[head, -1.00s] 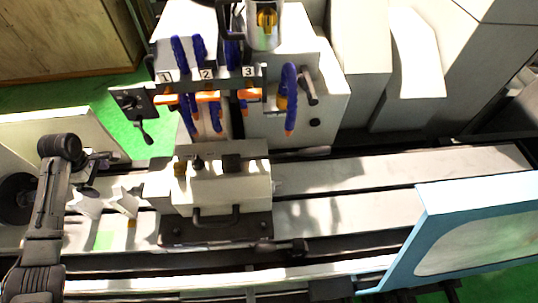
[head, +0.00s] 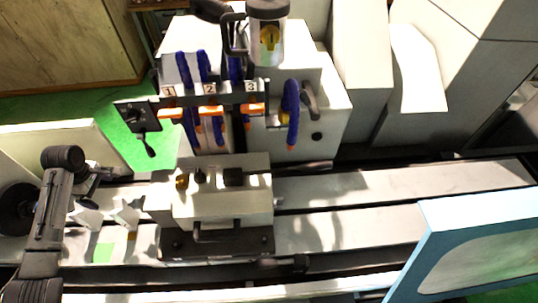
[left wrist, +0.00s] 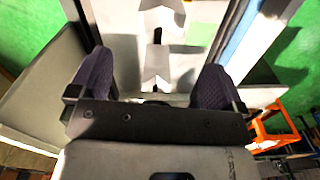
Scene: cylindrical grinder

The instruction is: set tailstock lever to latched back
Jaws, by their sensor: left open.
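The tailstock appears to be the pale block (head: 222,205) on the machine bed in the head view. It carries a brass knob (head: 182,182), small dark fittings on top and a dark bow handle (head: 217,235) in front. I cannot tell for sure which fitting is the tailstock lever, nor its position. My left gripper (head: 95,185) is left of this block, over the bed's left end, apart from the block. In the left wrist view my left gripper (left wrist: 155,78) has its two dark fingers wide apart with nothing held between them. My right gripper is not in view.
Two pale V-shaped supports (head: 125,214) stand between my left arm and the block. A rack of numbered blue hoses (head: 210,88) is behind. A black crank panel (head: 138,116) stands at its left. A blue-framed guard (head: 465,250) is at front right. The bed right of the block looks clear.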

